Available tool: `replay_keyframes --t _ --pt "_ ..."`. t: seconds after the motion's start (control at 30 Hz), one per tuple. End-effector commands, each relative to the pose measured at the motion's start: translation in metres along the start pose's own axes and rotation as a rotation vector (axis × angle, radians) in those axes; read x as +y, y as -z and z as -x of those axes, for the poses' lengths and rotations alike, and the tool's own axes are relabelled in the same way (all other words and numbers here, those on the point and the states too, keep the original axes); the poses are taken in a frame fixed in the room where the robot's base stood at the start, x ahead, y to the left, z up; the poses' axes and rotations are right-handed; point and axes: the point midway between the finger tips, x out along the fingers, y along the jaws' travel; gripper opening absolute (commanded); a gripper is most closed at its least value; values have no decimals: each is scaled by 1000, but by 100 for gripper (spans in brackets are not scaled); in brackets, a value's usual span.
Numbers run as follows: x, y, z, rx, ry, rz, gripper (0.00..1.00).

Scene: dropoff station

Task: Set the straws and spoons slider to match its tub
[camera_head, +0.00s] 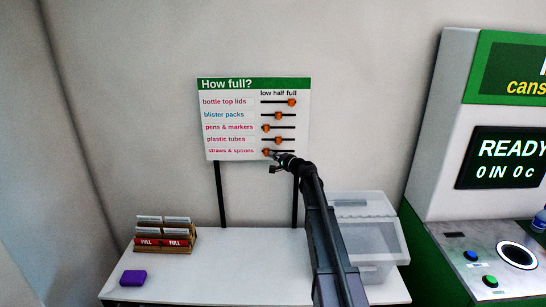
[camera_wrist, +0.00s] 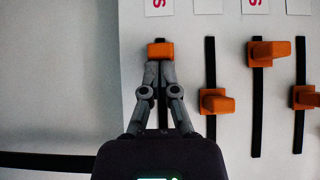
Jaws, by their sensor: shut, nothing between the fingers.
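The "How full?" board (camera_head: 205,118) stands behind the table and carries several orange sliders on black tracks. The straws and spoons knob (camera_head: 267,152) is on the bottom row, at the left, "low" end of its track. In the wrist view this knob (camera_wrist: 160,50) is at the top of the leftmost track. My gripper (camera_head: 276,155) is shut and empty; its fingertips (camera_wrist: 159,66) are at the side of the knob facing along the track towards "full", touching or nearly so. A clear tub (camera_head: 375,238) stands on the table at right, partly behind my arm; its label and contents cannot be read.
The plastic tubes knob (camera_wrist: 215,100) is at half on the neighbouring track. The pens and markers knob (camera_wrist: 268,52) is at low. A rack of "FULL" cards (camera_head: 165,242) and a purple block (camera_head: 133,277) lie on the white table (camera_head: 230,270). A green-and-white machine (camera_head: 435,150) stands right.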

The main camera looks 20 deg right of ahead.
Motion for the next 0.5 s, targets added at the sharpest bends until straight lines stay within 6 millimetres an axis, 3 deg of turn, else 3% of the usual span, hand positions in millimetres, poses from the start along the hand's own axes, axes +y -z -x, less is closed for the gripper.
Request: replay_keyframes --t 0.5 --pt "-1 9 6 2 3 -3 0"
